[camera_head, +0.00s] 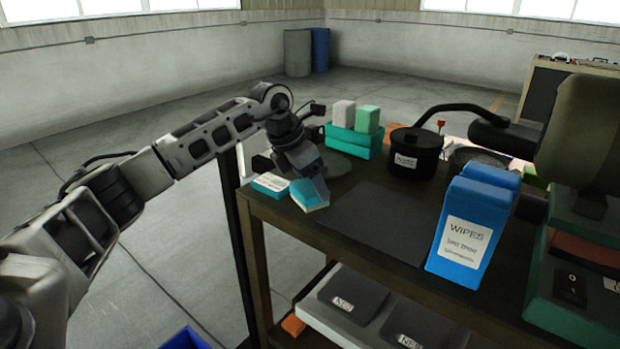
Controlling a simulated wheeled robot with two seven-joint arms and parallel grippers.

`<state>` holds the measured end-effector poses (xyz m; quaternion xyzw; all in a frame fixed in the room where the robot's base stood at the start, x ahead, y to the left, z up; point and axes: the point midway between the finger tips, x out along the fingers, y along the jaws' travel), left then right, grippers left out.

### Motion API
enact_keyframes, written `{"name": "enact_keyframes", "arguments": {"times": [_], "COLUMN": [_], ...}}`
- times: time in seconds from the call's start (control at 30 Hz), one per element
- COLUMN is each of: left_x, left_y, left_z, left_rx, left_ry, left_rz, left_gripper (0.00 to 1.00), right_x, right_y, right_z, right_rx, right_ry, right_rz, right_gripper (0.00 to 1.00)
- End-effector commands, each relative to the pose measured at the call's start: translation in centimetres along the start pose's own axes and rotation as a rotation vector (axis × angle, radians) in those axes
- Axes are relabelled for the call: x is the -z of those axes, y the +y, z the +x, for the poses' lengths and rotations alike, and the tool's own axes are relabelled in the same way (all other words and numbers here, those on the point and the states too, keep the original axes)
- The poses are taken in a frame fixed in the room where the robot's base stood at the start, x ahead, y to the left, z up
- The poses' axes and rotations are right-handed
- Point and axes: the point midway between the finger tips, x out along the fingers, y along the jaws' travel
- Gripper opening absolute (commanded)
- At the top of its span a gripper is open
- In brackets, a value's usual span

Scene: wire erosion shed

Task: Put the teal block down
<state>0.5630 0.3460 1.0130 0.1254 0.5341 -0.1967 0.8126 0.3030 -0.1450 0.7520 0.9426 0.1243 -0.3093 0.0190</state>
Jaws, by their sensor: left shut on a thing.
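My left gripper (312,192) reaches in from the left and points down at the near left part of the bench top. It is shut on a small teal block (308,198), which has a pale lower edge. The fingers hide part of the block. The block is low over the bench, near its left front edge; I cannot tell whether it touches the top. A flat teal and white labelled box (270,185) lies just left of it. My right gripper is not in view.
A dark mat (375,225) lies bare right of the block. Behind stand a teal box (352,142) carrying white and green blocks, and a black lidded pot (414,155). A blue wipes container (470,230) stands right of the mat. A lower shelf holds dark labelled items (352,295).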

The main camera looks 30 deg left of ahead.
Motion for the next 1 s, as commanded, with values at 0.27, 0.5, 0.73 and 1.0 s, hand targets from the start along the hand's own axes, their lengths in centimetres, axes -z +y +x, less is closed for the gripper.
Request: {"name": "enact_keyframes", "arguments": {"times": [0.27, 0.5, 0.73, 1.0], "left_x": [0.0, 0.1, -0.1, -0.1], "left_y": [0.0, 0.0, 0.0, 0.1], "left_z": [0.1, 0.2, -0.3, -4.8], "left_rx": [-0.001, -0.001, -0.001, -0.004], "left_ry": [-0.001, -0.001, -0.002, -0.006], "left_rz": [0.0, 0.0, 0.0, 0.0], "left_gripper": [0.5, 0.9, 0.9, 0.9], "right_x": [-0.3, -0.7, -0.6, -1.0], "right_y": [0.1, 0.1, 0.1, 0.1], "right_z": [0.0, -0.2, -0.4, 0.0], "right_rx": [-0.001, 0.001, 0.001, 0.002], "right_ry": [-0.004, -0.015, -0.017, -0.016], "right_rz": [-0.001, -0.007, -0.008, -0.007], "right_gripper": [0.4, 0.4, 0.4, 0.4]}}
